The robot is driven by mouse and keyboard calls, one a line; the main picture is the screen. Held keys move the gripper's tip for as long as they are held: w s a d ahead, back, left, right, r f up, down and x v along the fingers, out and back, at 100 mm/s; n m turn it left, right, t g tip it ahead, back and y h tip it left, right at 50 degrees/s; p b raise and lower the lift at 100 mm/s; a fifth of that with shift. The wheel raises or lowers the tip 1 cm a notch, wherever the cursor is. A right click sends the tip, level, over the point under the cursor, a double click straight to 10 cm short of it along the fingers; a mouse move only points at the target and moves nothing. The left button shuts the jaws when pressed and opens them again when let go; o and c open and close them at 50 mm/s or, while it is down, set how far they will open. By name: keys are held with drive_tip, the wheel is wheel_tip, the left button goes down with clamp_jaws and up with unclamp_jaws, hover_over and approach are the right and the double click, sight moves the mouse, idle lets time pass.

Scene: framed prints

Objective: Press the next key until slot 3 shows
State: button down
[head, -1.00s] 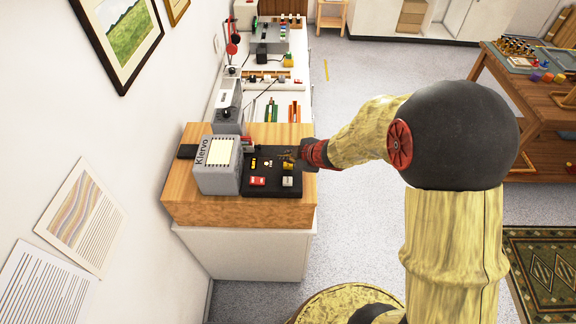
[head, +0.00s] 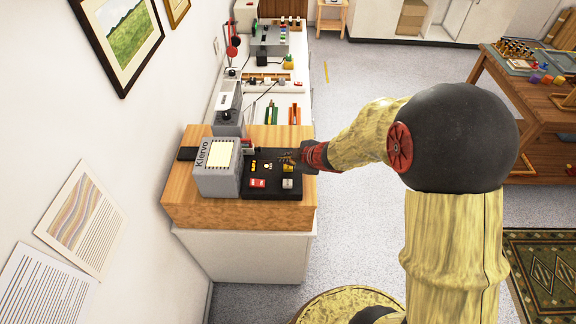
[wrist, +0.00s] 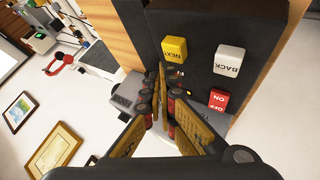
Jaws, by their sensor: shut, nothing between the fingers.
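A black key panel (head: 271,189) lies beside a grey box (head: 218,180) marked "Kiervo" with a pale screen (head: 219,154). No slot number is readable on it. In the wrist view, a yellow key marked NEXT (wrist: 174,49) stands beside a white BACK key (wrist: 229,60); a red OFF/ON switch (wrist: 218,100) is nearer. In the head view, the NEXT key (head: 288,168) is just by my fingertips. My gripper (head: 286,158) is shut and empty above the panel; its fingertips (wrist: 168,82) appear just short of NEXT. I cannot tell whether they touch.
The panel and box sit on a wooden block top (head: 190,206) against the left wall. Tools and small devices fill the white bench (head: 262,96) behind. Small yellow and pale pieces (head: 253,164) lie on the panel near the box. Open floor is to the right.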

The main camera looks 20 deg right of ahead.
sight(286, 167)
drive_tip(key=shift+f, duration=0.15)
drive_tip(key=shift+f, duration=0.25)
drive_tip(key=shift+f+b, duration=0.9)
idle(1.2)
idle(0.3)
drive_tip(key=shift+r+p, duration=1.3)
drive_tip(key=shift+p, duration=0.1)
wheel_tip(286, 167, up, 5)
drive_tip(key=p, duration=0.5)
drive_tip(key=shift+r, duration=0.1)
